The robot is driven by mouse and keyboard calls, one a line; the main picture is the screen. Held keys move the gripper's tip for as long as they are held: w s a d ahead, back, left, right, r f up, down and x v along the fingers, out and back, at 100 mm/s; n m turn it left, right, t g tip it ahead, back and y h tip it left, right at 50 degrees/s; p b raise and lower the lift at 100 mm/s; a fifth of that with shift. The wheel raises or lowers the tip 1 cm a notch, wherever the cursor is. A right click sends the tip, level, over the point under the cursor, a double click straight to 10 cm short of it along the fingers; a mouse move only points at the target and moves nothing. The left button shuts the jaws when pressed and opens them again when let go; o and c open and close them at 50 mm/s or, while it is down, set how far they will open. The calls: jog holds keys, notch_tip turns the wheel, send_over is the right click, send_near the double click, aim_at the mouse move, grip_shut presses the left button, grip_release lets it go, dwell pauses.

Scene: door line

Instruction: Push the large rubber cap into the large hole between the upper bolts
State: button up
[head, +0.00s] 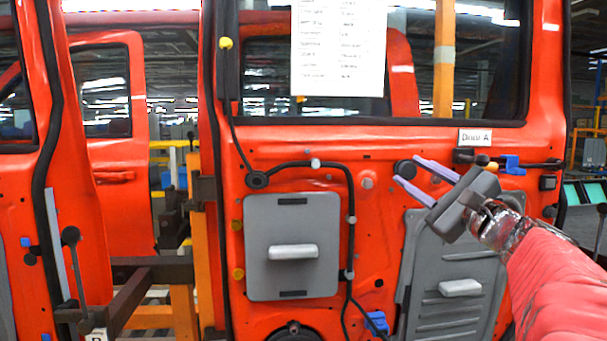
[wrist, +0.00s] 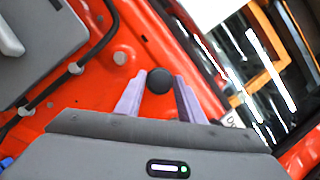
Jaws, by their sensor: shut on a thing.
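The large rubber cap (head: 404,168) is a round black disc at the tips of my gripper (head: 405,171), in front of the red door panel. In the wrist view the cap (wrist: 159,80) sits between the two lavender fingers of my gripper (wrist: 160,82), which are shut on it. The large hole is not visible, and I cannot tell whether the cap touches the panel.
A grey plate with a handle (head: 292,280) is at the left of the door, and a grey vented panel (head: 455,285) lies below my gripper. A black cable (head: 350,200) runs between them. A paper sheet (head: 338,50) hangs over the window. A blue connector (head: 511,165) is at right.

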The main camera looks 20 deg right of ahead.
jog(key=shift+w+d, duration=0.25)
jog(key=shift+w, duration=0.7)
dwell(0.9)
jog(key=o, duration=1.4)
jog(key=shift+c, duration=0.2)
jog(key=v, duration=1.3)
jog(key=shift+s, duration=0.4)
jog(key=shift+f, duration=0.1)
jog(key=v, duration=1.4)
jog(key=shift+w, duration=0.1)
